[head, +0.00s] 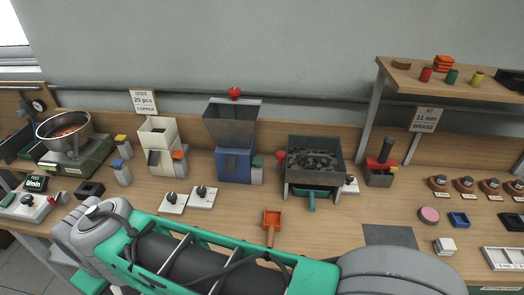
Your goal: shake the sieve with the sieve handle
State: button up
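The sieve (332,176) looks like a dark, square open box standing on legs at the middle right of the bench. Several small dark pieces lie on its bed. A red knob (281,156) shows at its left side and may be the sieve handle; I cannot tell for certain. A teal tray or scoop (311,201) sits under the sieve, with a part sticking out to the front. My arm crosses the foreground in front of the bench. My gripper is not in the picture, so its state and any hold are hidden.
A blue hopper machine (234,165) and a cream one (157,138) stand left of the sieve. White knob boxes (173,203) and an orange scoop (272,218) lie in front. A red-topped holder (380,177) stands to the right. A shelf (455,83) overhangs the right back.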

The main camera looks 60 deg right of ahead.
aim_at(281, 156)
jog(key=k, duration=0.75)
jog(key=z, duration=0.65)
jog(key=i, duration=0.5)
jog(key=z, duration=0.05)
